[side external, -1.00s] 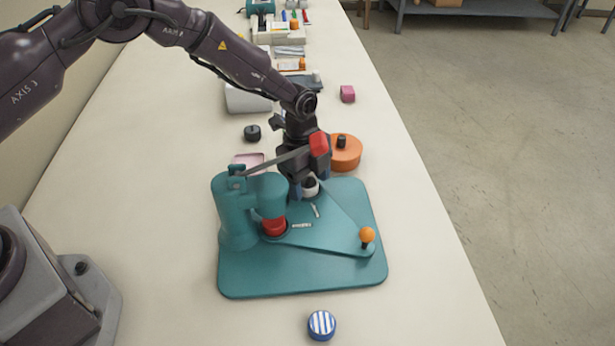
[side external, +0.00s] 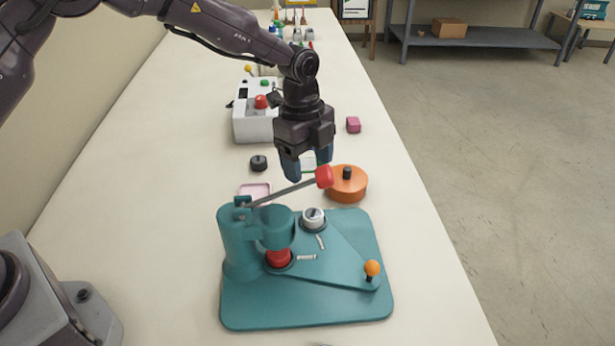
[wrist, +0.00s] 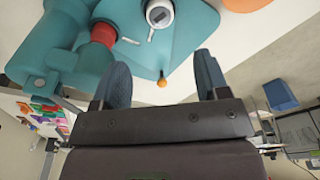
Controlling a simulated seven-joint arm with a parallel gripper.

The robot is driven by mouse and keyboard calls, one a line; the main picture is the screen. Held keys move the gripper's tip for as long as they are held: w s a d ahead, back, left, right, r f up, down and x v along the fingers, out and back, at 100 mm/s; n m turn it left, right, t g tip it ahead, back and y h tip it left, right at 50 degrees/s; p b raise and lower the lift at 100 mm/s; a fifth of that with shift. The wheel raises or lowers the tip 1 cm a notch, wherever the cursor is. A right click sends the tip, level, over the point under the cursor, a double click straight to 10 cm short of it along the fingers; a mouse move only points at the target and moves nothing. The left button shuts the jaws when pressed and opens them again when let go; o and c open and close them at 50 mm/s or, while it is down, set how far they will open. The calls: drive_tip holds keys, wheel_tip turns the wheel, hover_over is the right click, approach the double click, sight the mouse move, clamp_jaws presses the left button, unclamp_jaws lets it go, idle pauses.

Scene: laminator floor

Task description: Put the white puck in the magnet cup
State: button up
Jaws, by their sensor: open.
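The white puck (side external: 313,215) with a grey mark on top sits in a dark-rimmed round cup (side external: 313,228) on the teal press (side external: 300,310). It looks level there; the wrist view also shows the puck (wrist: 160,12) at the top edge. Another cup, under the press head, holds a red piece (side external: 278,258). My gripper (side external: 309,172) is open and empty, above and behind the puck, clear of it. Its two blue fingers show apart in the wrist view (wrist: 163,72).
The press lever with a red end (side external: 324,177) slants up close to my fingers. An orange lidded pot (side external: 347,187) stands right of my gripper. A black knob-like piece (side external: 258,163) and a pink tray (side external: 255,190) lie left.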

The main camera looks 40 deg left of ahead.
drive_tip(key=s+a+r+n+t, duration=0.1)
drive_tip(key=s+a+r+n, duration=0.1)
drive_tip(key=s+r+n, duration=0.3)
drive_tip(key=s+a+r+n+t+y, duration=0.1)
drive_tip(key=s+a+r, duration=0.2)
drive_tip(key=r, duration=0.4)
drive_tip(key=s+a+r+n+t, duration=0.1)
drive_tip(key=s+a+r+n, duration=0.15)
drive_tip(key=r, duration=0.35)
drive_tip(key=s+a+r+n+t, duration=0.1)
drive_tip(key=s+a+n, duration=0.1)
drive_tip(key=s+n, duration=0.3)
drive_tip(key=s+a+r+n+t, duration=0.1)
drive_tip(key=s+a+n, duration=0.2)
drive_tip(key=s, duration=1)
drive_tip(key=n, duration=0.2)
drive_tip(key=shift+s+a+r+n+t, duration=0.15)
drive_tip(key=shift+s+r+n+t, duration=0.2)
drive_tip(key=shift+s+t, duration=0.05)
